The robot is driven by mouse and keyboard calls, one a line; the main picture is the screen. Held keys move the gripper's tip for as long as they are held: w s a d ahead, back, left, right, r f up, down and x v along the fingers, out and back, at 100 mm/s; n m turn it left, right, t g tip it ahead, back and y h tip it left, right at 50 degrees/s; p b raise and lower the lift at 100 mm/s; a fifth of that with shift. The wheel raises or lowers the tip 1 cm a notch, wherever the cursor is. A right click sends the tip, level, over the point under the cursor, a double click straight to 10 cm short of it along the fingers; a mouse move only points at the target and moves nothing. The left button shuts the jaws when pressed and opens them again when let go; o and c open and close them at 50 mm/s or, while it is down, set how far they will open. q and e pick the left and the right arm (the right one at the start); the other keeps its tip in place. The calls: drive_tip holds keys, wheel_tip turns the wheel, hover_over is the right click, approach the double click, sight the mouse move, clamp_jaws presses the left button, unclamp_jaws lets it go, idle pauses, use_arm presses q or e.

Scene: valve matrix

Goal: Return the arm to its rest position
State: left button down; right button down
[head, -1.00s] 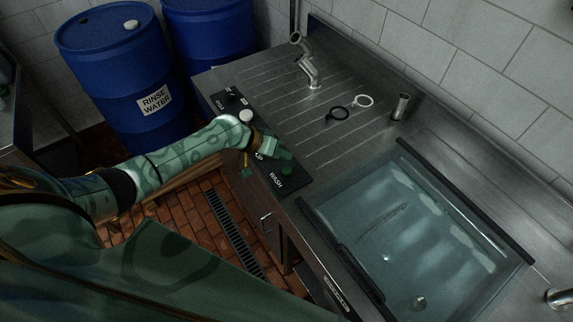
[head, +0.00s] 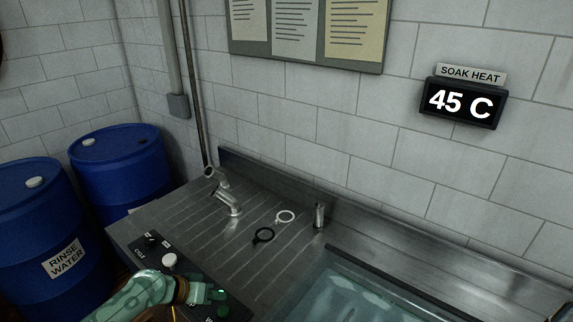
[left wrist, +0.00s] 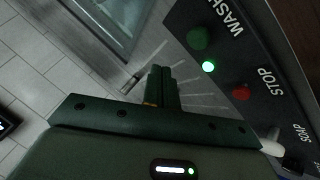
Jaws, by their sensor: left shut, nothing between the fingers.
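My left gripper (head: 212,293) is over the black control panel (head: 189,280) at the bottom of the head view. In the left wrist view the left gripper (left wrist: 160,70) has its two fingers together with nothing between them. A white knob (head: 169,259) is beside the gripper in the head view. The green button (head: 223,312) is low in that view. My right gripper is out of view.
A water-filled sink (head: 350,300) is to the right. Blue barrels (head: 120,175) stand at left. A wall display (head: 460,103) reads 45 C.

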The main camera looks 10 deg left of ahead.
use_arm(q)
drive_tip(key=s+d+m+y, duration=0.3)
drive_tip(key=s+d+m, duration=0.45)
drive_tip(key=s, duration=0.55)
drive_tip(key=s+a+r+n+t+y, duration=0.1)
drive_tip(key=s+a+r+n+y, duration=0.1)
drive_tip(key=s+a+r+y, duration=0.85)
wheel_tip(320, 180, down, 32)
drive_tip(key=s+d+f+g+h+b, duration=0.1)
drive_tip(key=s+d+g+h+b, duration=0.15)
drive_tip(key=h+b, duration=0.4)
drive_tip(key=s+f+n+g+b, duration=0.3)
drive_tip(key=s+f+b, duration=0.5)
drive_tip(key=s+f, duration=1.3)
wheel_tip(320, 180, down, 3)
drive_tip(key=shift+s+f+b, duration=0.15)
drive_tip(key=shift+f+b, duration=0.05)
drive_tip(key=shift+b, duration=0.2)
